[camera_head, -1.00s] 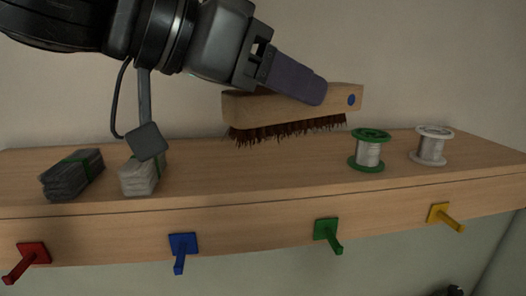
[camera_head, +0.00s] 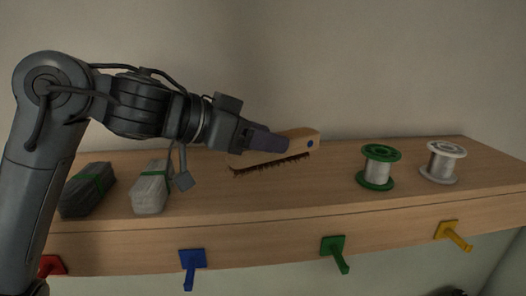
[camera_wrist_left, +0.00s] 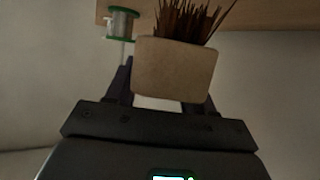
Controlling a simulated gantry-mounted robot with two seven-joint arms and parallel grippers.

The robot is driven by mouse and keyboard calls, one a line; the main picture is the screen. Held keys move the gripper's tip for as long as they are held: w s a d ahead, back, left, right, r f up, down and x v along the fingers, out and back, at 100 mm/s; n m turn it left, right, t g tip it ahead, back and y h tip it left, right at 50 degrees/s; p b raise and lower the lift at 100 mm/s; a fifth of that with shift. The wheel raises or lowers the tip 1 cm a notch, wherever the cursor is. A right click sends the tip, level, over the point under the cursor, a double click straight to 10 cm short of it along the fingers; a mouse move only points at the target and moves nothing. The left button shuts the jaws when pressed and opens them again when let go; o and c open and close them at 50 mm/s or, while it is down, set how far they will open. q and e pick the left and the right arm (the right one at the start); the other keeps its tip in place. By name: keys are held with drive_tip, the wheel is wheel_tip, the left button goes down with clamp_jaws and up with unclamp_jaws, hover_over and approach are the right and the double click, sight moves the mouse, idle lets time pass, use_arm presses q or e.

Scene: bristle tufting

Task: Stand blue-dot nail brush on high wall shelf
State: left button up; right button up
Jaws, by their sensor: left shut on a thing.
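My left gripper (camera_head: 270,141) is shut on the brush's wooden back. The brush is over the rear part of the wooden wall shelf (camera_head: 270,205), tilted slightly up to the right. I cannot tell whether the bristles touch the shelf. In the left wrist view the brush's end (camera_wrist_left: 176,68) sits between the fingers, bristles toward the shelf. My right gripper is not in view.
On the shelf's left lie a dark bundle (camera_head: 88,190) and a grey bundle (camera_head: 150,190), each with a green band. A green spool (camera_head: 378,167) and a white spool (camera_head: 442,162) stand at right. Coloured pegs, including a blue one (camera_head: 192,262), line the front.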

sight(263, 158)
use_arm(q)
drive_tip(key=shift+f+p, duration=0.65)
drive_tip(key=shift+f, duration=1.3)
drive_tip(key=shift+f, duration=0.1)
drive_tip(key=shift+f, duration=0.15)
drive_tip(key=o, duration=1.2)
drive_tip(key=shift+c, duration=0.2)
